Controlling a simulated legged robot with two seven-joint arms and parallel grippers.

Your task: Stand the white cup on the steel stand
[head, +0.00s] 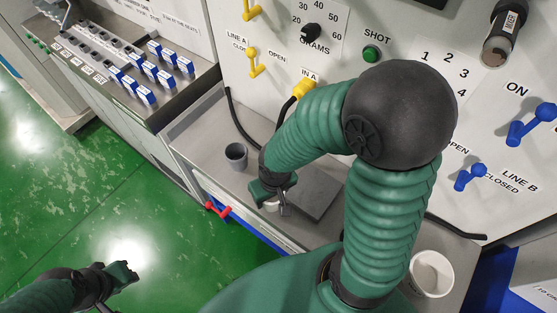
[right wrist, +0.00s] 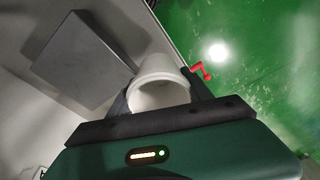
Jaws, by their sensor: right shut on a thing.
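The white cup (right wrist: 160,72) is between the two fingers of my right gripper (head: 271,200), which is shut on it. In the right wrist view its open mouth faces the camera. In the head view only a small part of the cup (head: 271,207) shows below the gripper. The steel stand (head: 322,196) is a flat grey block on the counter, just right of the cup; it also shows in the right wrist view (right wrist: 75,60). The cup is beside the stand, not over it. Its height above the counter is unclear. My left gripper (head: 122,274) is over the green floor, far from the counter.
A dark grey cup (head: 236,156) stands on the counter (head: 205,128) left of my right gripper. A white tub (head: 431,272) is at the lower right. A red lever (head: 218,209) sticks out at the counter's front edge. The panel with yellow and blue valves rises behind.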

